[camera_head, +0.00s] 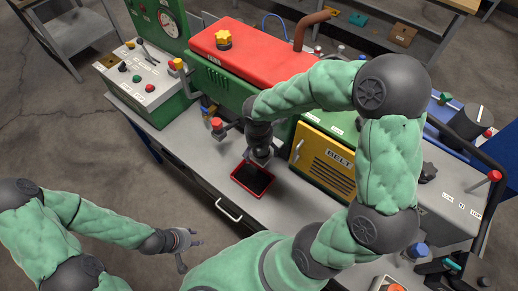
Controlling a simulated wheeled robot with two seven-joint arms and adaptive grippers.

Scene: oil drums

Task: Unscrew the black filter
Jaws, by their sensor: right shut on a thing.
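My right gripper (261,157) points down at the front of the green machine, just above a small red tray (236,180) with a dark inside. It is shut on the black filter, which is mostly hidden by the fingers and wrist; I cannot tell whether it is still joined to the machine. My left gripper (191,252) is open and empty, low in front of the bench and well apart from the filter.
A red-knobbed valve (216,124) stands just left of my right wrist. A control box (146,77) is at the left. A black cylinder (472,122) stands at the far right. The bench front is clear at left.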

